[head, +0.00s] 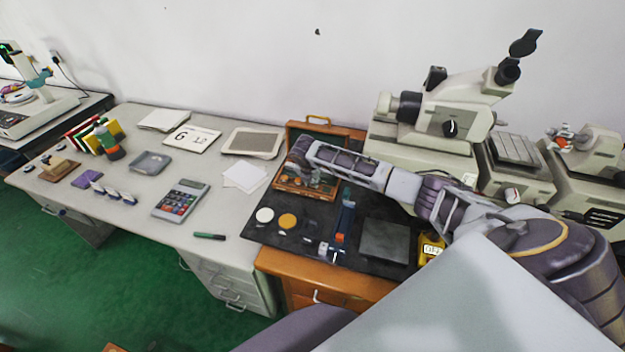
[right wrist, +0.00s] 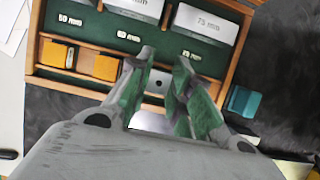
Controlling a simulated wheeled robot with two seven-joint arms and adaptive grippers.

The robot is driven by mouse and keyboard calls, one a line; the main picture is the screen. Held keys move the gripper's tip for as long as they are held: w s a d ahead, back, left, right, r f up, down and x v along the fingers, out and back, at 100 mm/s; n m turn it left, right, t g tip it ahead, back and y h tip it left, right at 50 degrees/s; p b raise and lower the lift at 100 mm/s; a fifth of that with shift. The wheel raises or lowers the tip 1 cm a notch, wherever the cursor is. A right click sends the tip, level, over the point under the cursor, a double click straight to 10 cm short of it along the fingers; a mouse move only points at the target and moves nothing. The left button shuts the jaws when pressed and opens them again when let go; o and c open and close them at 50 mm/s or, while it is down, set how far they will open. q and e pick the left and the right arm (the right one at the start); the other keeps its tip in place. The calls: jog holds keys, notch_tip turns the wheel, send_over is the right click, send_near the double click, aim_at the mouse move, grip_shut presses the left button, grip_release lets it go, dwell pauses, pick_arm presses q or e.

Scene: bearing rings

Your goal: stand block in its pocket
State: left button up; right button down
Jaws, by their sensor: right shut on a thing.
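My right gripper (head: 299,160) reaches over the open wooden case (head: 330,129) on the dark mat; its fingers also show in the right wrist view (right wrist: 166,60). They are shut on a small silvery block (right wrist: 157,84), partly hidden between them. The block is over the green-lined interior of the case. I cannot tell whether it touches a pocket floor. Labels such as 50 mm and 75 mm mark the case. Large silver blocks (right wrist: 207,22) sit at the back, and orange blocks (right wrist: 97,65) sit in the front row at left. My left gripper is out of view.
A teal block (right wrist: 243,101) lies just right of the case. A microscope (head: 450,115) stands behind my right arm. A calculator (head: 181,199) lies left.

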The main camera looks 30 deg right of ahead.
jog(key=shift+f, duration=0.25)
dwell(0.5)
jog(key=c, duration=1.2)
grip_release()
jog(key=shift+r, duration=0.1)
jog(key=shift+r+p, duration=1.4)
jog(key=shift+r, duration=2.75)
jog(key=shift+s, duration=0.1)
